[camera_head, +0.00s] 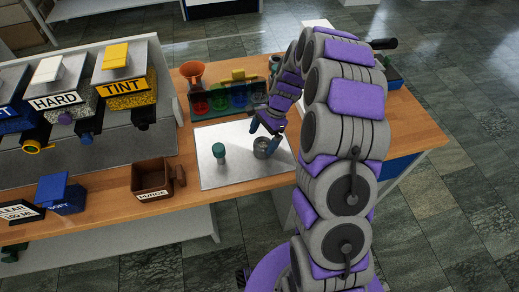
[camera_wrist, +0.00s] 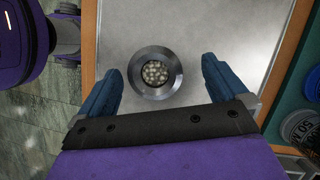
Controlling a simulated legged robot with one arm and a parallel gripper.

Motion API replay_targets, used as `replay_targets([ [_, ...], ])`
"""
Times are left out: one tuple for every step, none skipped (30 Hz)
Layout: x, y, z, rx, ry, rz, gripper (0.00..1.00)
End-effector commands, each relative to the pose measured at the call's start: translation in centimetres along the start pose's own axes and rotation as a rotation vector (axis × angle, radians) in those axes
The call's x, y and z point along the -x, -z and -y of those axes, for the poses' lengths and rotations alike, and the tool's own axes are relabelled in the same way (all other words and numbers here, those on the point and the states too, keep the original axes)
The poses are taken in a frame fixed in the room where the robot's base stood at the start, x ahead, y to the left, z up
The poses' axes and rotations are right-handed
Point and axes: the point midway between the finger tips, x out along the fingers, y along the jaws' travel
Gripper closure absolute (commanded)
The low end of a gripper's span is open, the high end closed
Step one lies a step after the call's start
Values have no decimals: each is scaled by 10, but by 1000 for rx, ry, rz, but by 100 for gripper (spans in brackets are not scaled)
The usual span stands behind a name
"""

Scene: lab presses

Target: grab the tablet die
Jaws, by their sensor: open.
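The tablet die is a round grey metal cup (camera_head: 263,149) on the pale metal plate (camera_head: 220,178). In the wrist view the die (camera_wrist: 155,73) shows a broad ring rim with whitish granules inside. My gripper (camera_head: 266,133) is open and points down over the die. In the wrist view its two blue fingers (camera_wrist: 162,75) lie to the left and right of the die, with a gap on each side. Nothing is held. I cannot tell how far the fingertips are above the plate.
A small green-topped piece (camera_head: 218,152) stands on the plate left of the die. Behind is a rack of coloured flasks (camera_head: 225,97) with an orange funnel (camera_head: 193,73). A brown PURGE box (camera_head: 152,177) and labelled hoppers (camera_head: 125,80) are at left. The plate's front is clear.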

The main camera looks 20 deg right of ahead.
Motion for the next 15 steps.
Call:
replay_targets([
  [-10,1,-3,0,-2,3,0],
  [-15,1,-4,0,-1,3,0],
  [-21,2,-6,1,-2,4,0],
  [-25,2,-5,1,-2,5,0],
  [-29,2,-5,1,-3,5,0],
  [-33,1,-5,1,-2,4,0],
  [-35,0,-4,1,-2,4,0],
  [-36,0,-4,1,-2,2,0],
  [-37,-1,-3,0,-1,0,0],
  [-37,-2,-3,0,0,-1,0],
  [-36,-2,-3,0,0,-1,0],
  [-36,-2,-3,0,0,-2,0],
  [-36,-3,-3,0,0,-2,0],
  [-36,-4,-2,0,0,-3,0],
  [-37,-4,-2,0,0,-4,3],
])
